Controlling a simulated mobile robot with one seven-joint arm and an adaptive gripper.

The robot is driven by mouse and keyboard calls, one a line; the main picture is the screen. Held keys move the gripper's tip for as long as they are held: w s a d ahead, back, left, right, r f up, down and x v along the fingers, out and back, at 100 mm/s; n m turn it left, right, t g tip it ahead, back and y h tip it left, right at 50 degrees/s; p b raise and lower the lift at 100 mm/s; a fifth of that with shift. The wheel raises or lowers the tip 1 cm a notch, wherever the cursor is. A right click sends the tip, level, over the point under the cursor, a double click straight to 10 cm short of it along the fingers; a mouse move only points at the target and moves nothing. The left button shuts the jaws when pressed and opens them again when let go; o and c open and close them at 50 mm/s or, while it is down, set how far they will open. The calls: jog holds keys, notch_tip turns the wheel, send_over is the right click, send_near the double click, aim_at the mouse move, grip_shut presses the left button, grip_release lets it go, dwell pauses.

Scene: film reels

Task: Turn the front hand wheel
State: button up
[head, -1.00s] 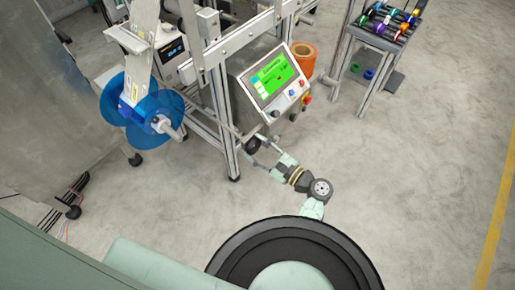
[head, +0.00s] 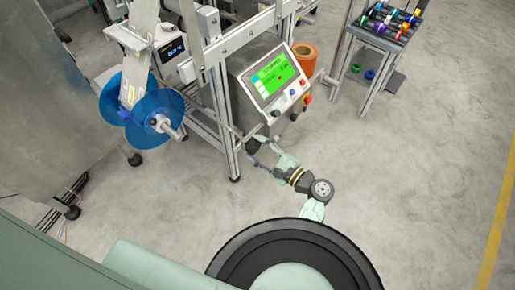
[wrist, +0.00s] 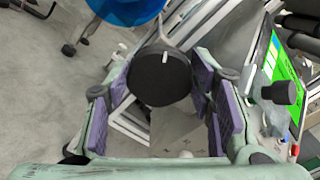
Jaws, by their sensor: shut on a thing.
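The front hand wheel is a black round knob with a short white mark; in the wrist view (wrist: 160,82) it sits between the purple finger pads, with the mark near its upper edge. My gripper (wrist: 162,80) is shut on the wheel, with one pad at each side. In the head view the wheel (head: 253,146) is a small dark disc at the lower front of the machine frame. My gripper (head: 257,151) reaches it from the lower right; its fingers are small there and partly cover it.
The control panel (head: 271,80) with a green screen and coloured buttons is just above my gripper. A black knob (wrist: 281,92) sticks out at right in the wrist view. A blue reel (head: 112,102) hangs left. A rack of coloured spools (head: 388,28) stands back right. Floor at right is clear.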

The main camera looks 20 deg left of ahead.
jog(key=o, duration=1.2)
jog(key=shift+c, duration=0.2)
jog(key=v, duration=1.2)
